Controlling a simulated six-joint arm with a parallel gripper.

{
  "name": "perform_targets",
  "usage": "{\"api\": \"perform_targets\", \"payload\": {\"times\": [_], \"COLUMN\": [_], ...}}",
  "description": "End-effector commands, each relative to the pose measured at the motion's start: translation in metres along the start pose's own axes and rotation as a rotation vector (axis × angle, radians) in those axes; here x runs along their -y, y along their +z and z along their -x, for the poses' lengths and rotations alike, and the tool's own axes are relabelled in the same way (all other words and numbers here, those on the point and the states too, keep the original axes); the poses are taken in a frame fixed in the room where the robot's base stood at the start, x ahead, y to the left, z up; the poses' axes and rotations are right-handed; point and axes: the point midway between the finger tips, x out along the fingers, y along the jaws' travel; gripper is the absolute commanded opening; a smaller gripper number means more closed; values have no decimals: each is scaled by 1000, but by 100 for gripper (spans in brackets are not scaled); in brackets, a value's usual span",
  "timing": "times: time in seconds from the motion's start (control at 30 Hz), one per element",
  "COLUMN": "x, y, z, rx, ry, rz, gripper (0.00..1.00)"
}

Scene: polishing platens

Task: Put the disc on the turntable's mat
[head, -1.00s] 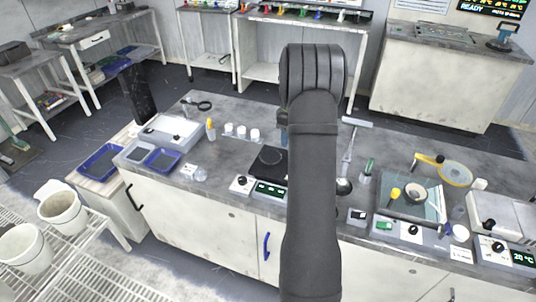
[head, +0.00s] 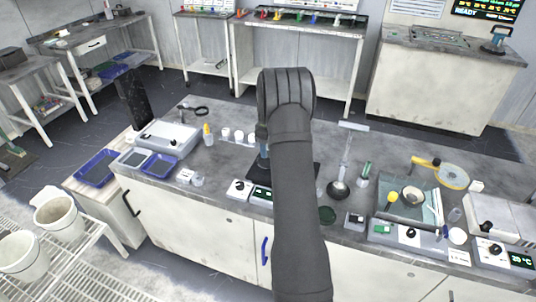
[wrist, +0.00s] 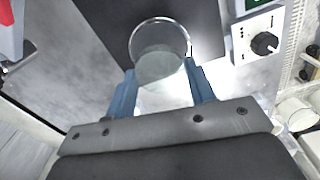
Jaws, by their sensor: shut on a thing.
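In the wrist view my gripper (wrist: 160,72) has its two blue fingers closed on a clear, glassy disc (wrist: 160,50), which sits between the fingertips. Behind the disc is a dark square surface (wrist: 105,22), which looks like the turntable's mat; the disc overlaps its edge in this view. I cannot tell whether the disc touches it. In the head view the dark square (head: 308,171) lies mid-bench, partly hidden by my arm. My gripper (head: 264,148) shows there only as a bluish part over its left side; the disc is not visible there.
A white control box with a black knob (head: 240,189) stands at the dark square's front. White cups (head: 238,135) stand behind left. A glass-topped station (head: 385,205) stands further right.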

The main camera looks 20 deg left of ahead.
Motion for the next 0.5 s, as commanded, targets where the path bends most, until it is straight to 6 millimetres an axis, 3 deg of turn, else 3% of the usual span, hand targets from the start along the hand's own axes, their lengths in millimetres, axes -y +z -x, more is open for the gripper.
{"api": "perform_targets", "payload": {"times": [0.2, 0.5], "x": [1, 0], "y": [1, 1], "z": [-32, -36], "rx": [1, 0], "ry": [-2, 0], "rz": [0, 0], "gripper": [25, 25]}}
